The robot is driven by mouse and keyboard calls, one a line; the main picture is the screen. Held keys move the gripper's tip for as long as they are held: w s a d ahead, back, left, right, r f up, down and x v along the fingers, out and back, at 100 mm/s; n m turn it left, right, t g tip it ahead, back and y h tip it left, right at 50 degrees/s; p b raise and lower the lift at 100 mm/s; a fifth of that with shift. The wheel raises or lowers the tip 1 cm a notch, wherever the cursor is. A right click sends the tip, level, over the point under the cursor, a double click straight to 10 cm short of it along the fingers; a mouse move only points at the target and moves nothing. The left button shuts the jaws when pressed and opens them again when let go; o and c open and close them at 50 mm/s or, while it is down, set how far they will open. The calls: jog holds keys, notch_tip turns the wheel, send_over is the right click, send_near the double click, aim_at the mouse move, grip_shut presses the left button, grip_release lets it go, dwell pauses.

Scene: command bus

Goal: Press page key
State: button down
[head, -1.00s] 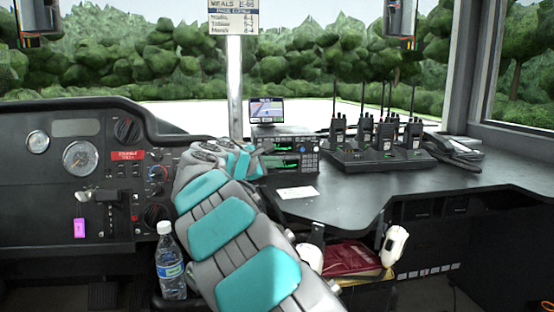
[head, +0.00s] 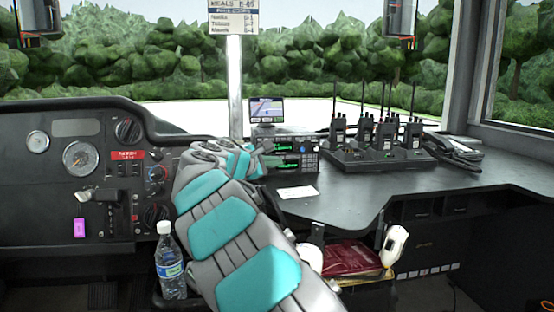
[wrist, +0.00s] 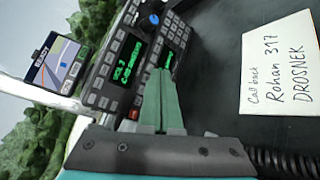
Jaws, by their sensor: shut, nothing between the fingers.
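The radio unit (head: 307,158) stands on the desk with green-lit displays and a keypad. In the wrist view it appears rotated, with two displays (wrist: 127,65), small buttons, a keypad (wrist: 177,30) and a blue round knob (wrist: 150,20). The key labels are too small to read, so I cannot tell which is the page key. My gripper (wrist: 160,72) is shut and empty, its green fingertips together in front of the lower display. I cannot tell whether they touch the panel. In the head view my arm hides the unit's left part.
A white note (head: 297,193) lies on the desk right of my gripper. A small map screen (head: 266,110) stands above the radio unit. Handheld radios in a charger (head: 365,160) and a telephone (head: 455,150) are to the right. A water bottle (head: 170,262) stands left of my arm.

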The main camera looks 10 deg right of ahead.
jog(key=shift+w+r+p, duration=0.1)
jog(key=shift+w+p, duration=0.1)
jog(key=shift+p, duration=0.15)
jog(key=shift+w, duration=0.25)
jog(key=shift+w+p, duration=0.25)
jog(key=shift+p, duration=0.25)
dwell(0.6)
jog(key=shift+s, duration=0.75)
jog(key=shift+s+b, duration=0.5)
jog(key=shift+s, duration=2)
